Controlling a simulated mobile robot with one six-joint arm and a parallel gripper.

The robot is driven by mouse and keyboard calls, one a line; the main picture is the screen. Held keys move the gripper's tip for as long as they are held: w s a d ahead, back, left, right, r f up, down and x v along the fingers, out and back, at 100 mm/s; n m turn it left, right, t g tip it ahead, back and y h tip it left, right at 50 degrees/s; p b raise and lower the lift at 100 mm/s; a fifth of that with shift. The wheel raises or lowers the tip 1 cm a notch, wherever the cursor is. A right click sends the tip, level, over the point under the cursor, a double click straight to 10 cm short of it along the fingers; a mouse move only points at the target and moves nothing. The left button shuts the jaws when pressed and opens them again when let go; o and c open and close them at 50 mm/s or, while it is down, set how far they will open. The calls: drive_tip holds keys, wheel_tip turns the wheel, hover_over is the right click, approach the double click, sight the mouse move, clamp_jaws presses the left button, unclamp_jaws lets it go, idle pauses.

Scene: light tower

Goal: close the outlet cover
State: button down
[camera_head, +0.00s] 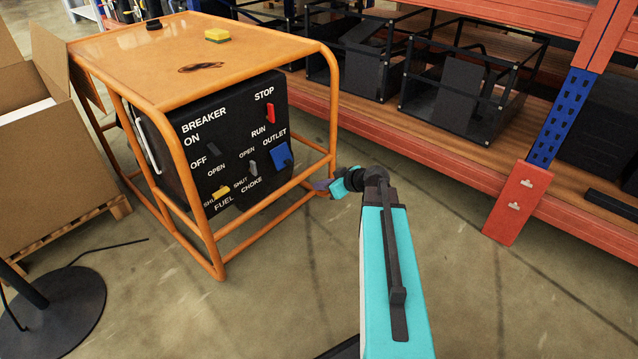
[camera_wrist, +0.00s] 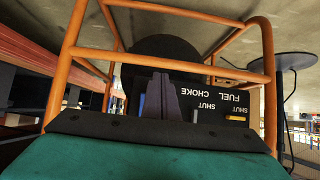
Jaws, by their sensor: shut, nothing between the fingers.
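The blue outlet cover (camera_head: 281,155) is on the right side of the black generator panel (camera_head: 232,140), under the word OUTLET. It looks slightly tilted against the panel, but I cannot tell how far it stands open. A sliver of blue, likely the cover, shows beside my fingers in the wrist view (camera_wrist: 142,105). My gripper (camera_head: 320,185) is shut and empty, to the right of and below the cover, near the orange frame's lower right corner. In the wrist view my gripper's shut fingers (camera_wrist: 165,96) point toward the panel and hide part of it.
The orange tube frame (camera_head: 327,110) surrounds the panel, with bars close to my gripper. A red switch (camera_head: 270,113), grey choke lever (camera_head: 253,168) and yellow fuel lever (camera_head: 221,192) are on the panel. Orange shelving (camera_head: 455,165) stands at right.

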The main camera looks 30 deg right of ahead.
drive_tip(key=s+a+f+m+g+y, duration=0.1)
drive_tip(key=s+a+f+g, duration=0.35)
drive_tip(key=a+f, duration=0.75)
drive_tip(key=s+a+f+m+g, duration=0.1)
drive_tip(key=s+a+f+g, duration=0.1)
drive_tip(key=s+a+f, duration=0.3)
drive_tip(key=s+a+f+g, duration=0.3)
drive_tip(key=s+a+f, duration=0.3)
drive_tip(key=s, duration=0.4)
drive_tip(key=s+a+f+m+g, duration=0.1)
drive_tip(key=s+a+f+g, duration=0.1)
drive_tip(key=s+a+f, duration=0.3)
drive_tip(key=shift+s+a+f+m+g+h, duration=0.15)
drive_tip(key=shift+s+a+f, duration=0.05)
drive_tip(key=shift+s+f, duration=0.4)
drive_tip(key=shift+s+a+f+m+g+h, duration=0.1)
drive_tip(key=shift+s+a+f+m+h, duration=0.1)
drive_tip(key=shift+s+f, duration=0.4)
drive_tip(key=s+f+g, duration=0.1)
drive_tip(key=s, duration=0.3)
drive_tip(key=s+a+f+g+h, duration=0.1)
drive_tip(key=s+f, duration=0.1)
drive_tip(key=s, duration=0.2)
drive_tip(key=s+f+m+g+h, duration=0.1)
drive_tip(key=s, duration=0.3)
drive_tip(key=shift+s+a+f, duration=0.15)
drive_tip(key=shift+s+a, duration=0.2)
drive_tip(key=shift+a, duration=0.1)
